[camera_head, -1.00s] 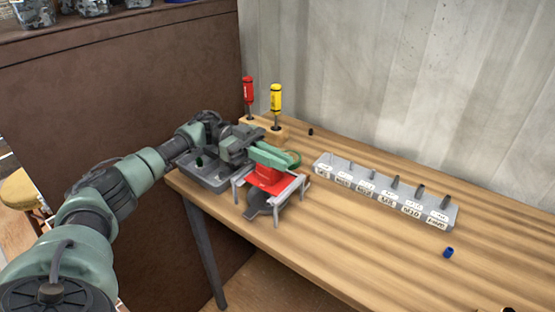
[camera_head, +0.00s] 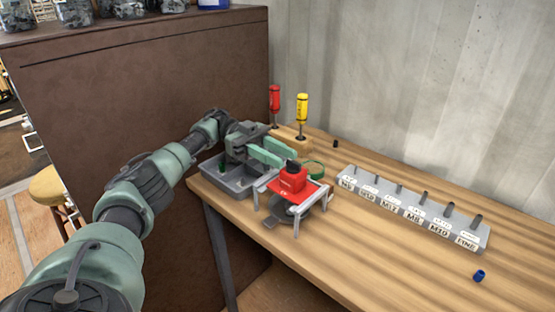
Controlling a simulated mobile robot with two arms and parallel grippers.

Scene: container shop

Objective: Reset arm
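My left arm comes in from the left. Its gripper (camera_head: 283,157) is at the back left of the wooden table (camera_head: 370,270). Its two green fingers are apart with a gap between them, and nothing shows between them. The fingertips point right, just behind and above a red block with a dark top (camera_head: 287,183). The block sits on a small grey stand with legs (camera_head: 318,196). A dark round piece is under the stand, partly hidden. My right gripper is not in view.
A grey tray (camera_head: 238,188) lies below the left gripper. A labelled grey rack (camera_head: 408,211) with several pegs is at right. A blue cap (camera_head: 479,276) lies near the front right, with bare table around.

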